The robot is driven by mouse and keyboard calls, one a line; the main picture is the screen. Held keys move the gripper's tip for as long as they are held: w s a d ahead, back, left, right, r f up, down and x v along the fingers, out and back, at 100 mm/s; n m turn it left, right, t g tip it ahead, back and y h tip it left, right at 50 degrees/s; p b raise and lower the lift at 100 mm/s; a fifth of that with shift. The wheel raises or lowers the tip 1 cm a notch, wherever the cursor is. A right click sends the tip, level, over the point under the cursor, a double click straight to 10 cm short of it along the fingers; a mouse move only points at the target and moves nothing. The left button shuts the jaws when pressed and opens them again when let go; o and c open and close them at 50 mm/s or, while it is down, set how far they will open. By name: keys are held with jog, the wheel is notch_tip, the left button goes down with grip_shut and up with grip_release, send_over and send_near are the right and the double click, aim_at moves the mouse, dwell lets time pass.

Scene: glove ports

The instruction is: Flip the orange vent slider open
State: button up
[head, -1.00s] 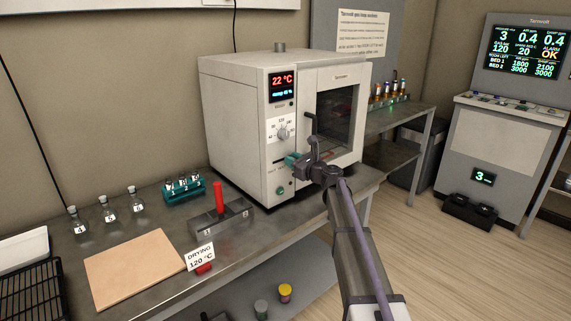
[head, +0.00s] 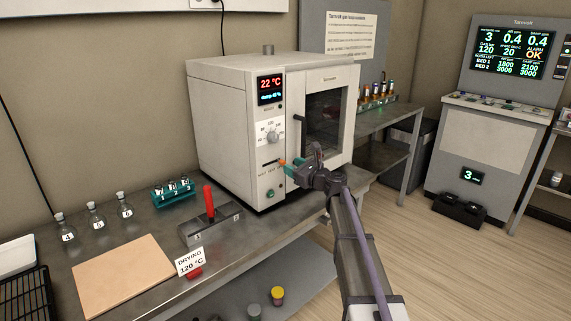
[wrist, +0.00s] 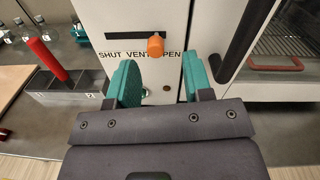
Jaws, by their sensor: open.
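The orange vent slider (wrist: 155,46) sits at the right-hand end of a dark slot (wrist: 125,36) on the oven's front panel, by the word OPEN. In the head view the slider (head: 282,162) is a small orange spot just beyond my fingertips. My gripper (wrist: 158,80) is open and empty, its two teal pads spread apart. The slider shows between and beyond the pads, and I see no contact. In the head view my gripper (head: 292,172) is in front of the lower panel. The slider's knob covers part of the label under the slot.
The oven door handle (wrist: 245,40) stands to the right. A rack with a red upright handle (head: 209,203) is left of the oven, with a tube rack (head: 172,193) behind it. A small round button (wrist: 166,88) is below the slot.

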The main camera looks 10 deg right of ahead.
jog(key=v, duration=0.6)
jog(key=shift+w, duration=0.1)
